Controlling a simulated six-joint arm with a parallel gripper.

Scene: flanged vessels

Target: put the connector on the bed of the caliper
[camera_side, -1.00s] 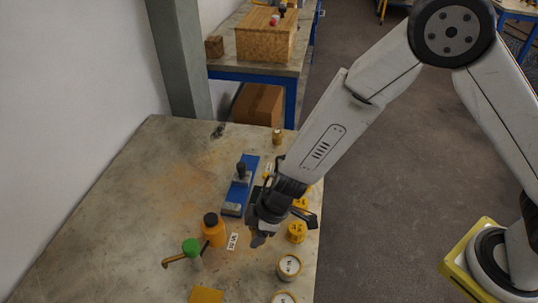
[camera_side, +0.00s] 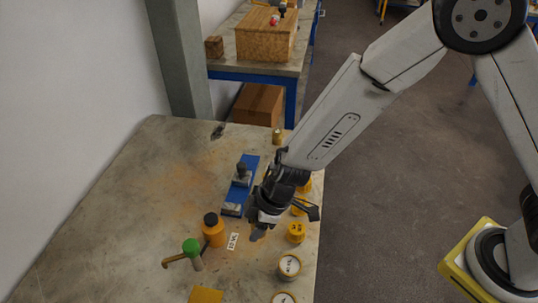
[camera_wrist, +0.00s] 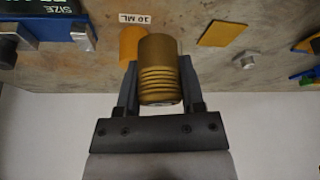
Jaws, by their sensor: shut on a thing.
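My gripper (camera_wrist: 160,88) is shut on a brass-coloured connector (camera_wrist: 160,68) with a ribbed lower part, one finger on each side of it. In the side view my gripper (camera_side: 257,232) hangs above the table, to the right of the orange bottle; the connector cannot be made out there. The caliper (camera_side: 249,170) is a long blue bed with grey metal blocks and a dark upright part, lying behind and left of my gripper. Part of a blue, labelled body, probably the caliper, shows at the top left of the wrist view (camera_wrist: 62,22).
Yellow containers (camera_side: 296,232) and a white-lidded jar (camera_side: 289,266) line the right edge. A yellow square (camera_side: 206,295) lies in front. The table's left part is clear.

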